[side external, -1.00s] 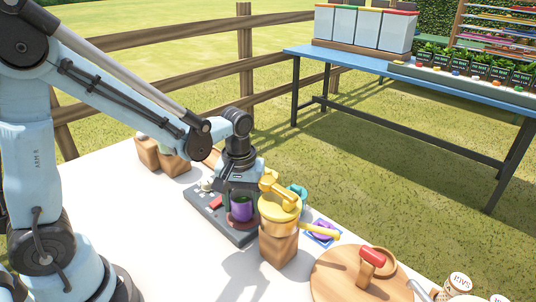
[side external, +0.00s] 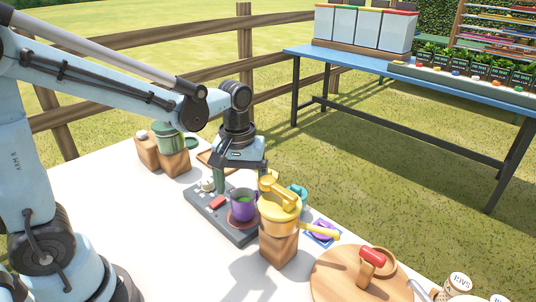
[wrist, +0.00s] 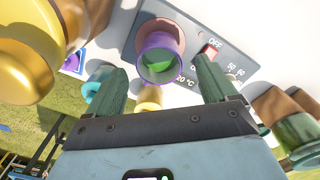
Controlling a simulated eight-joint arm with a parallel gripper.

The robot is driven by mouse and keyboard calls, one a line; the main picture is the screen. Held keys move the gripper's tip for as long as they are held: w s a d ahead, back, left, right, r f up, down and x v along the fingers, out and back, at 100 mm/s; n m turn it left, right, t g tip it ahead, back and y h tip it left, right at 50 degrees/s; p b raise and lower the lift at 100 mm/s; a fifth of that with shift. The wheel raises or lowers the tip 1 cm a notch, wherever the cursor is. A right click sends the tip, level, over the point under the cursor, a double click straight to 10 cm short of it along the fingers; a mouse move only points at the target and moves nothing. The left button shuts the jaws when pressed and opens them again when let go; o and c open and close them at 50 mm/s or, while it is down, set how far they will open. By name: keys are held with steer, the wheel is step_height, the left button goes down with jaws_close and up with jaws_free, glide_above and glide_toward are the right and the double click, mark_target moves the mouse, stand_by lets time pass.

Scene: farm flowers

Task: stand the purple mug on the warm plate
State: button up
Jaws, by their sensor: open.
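The purple mug (side external: 243,206) stands upright on the round reddish warm plate (side external: 236,224) of a grey heater unit. Green contents show inside it. In the wrist view the mug (wrist: 160,66) is seen from above, within the reddish plate rim (wrist: 181,30). My gripper (side external: 241,181) is open and empty, just above and behind the mug in the side view. In the wrist view its two green fingers are spread wide, one on each side of the mug's picture, and appear clear of it.
A yellow pot (side external: 279,208) on a wooden block (side external: 278,248) stands close to the right of the heater. A red switch (side external: 217,203) sits on the heater. A green pot (side external: 168,140) on wooden blocks is at the back left. A round wooden board (side external: 335,278) lies front right.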

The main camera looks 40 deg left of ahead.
step_height(320, 180, up, 7)
steer(key=s+m+t, duration=0.1)
steer(key=m+t, duration=0.1)
steer(key=s+a+f+m+t, duration=0.1)
steer(key=s+m+t, duration=0.1)
steer(key=m, duration=0.1)
steer(key=s+f+m+t, duration=0.1)
steer(key=s+m+t, duration=0.1)
steer(key=t, duration=0.1)
steer(key=shift+s+a+m, duration=0.1)
steer(key=shift+a+m, duration=0.15)
steer(key=shift+m, duration=0.15)
